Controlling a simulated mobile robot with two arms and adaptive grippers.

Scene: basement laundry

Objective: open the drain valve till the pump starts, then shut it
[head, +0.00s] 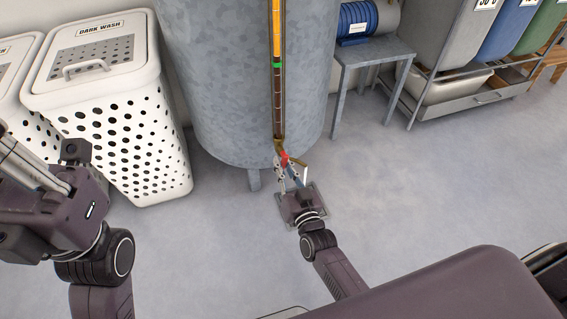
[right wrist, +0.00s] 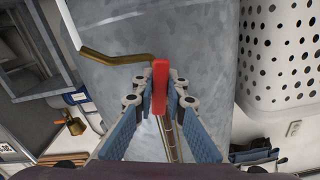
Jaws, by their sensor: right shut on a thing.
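The grey metal tank (head: 235,80) stands ahead, with a tall sight gauge (head: 277,90) on its front. The gauge is orange above a green mark (head: 277,65) and dark brown below it. The red valve lever (head: 284,158) is low on the tank, beside brass pipework. My right gripper (head: 290,172) is shut on the lever. In the right wrist view the red lever (right wrist: 160,85) is between the fingers, with a bent brass pipe (right wrist: 115,57) beside it. A pale streak (head: 305,176) shows by the gripper; I cannot tell whether it is water. My left gripper (head: 45,175) is partly visible at left; its fingers are unclear.
A blue motor-like unit (head: 357,22) sits on a grey stand (head: 372,52) right of the tank. White perforated hampers (head: 105,90) stand left, close to my left arm. A rack of bins (head: 470,95) is at back right. The floor at right is clear.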

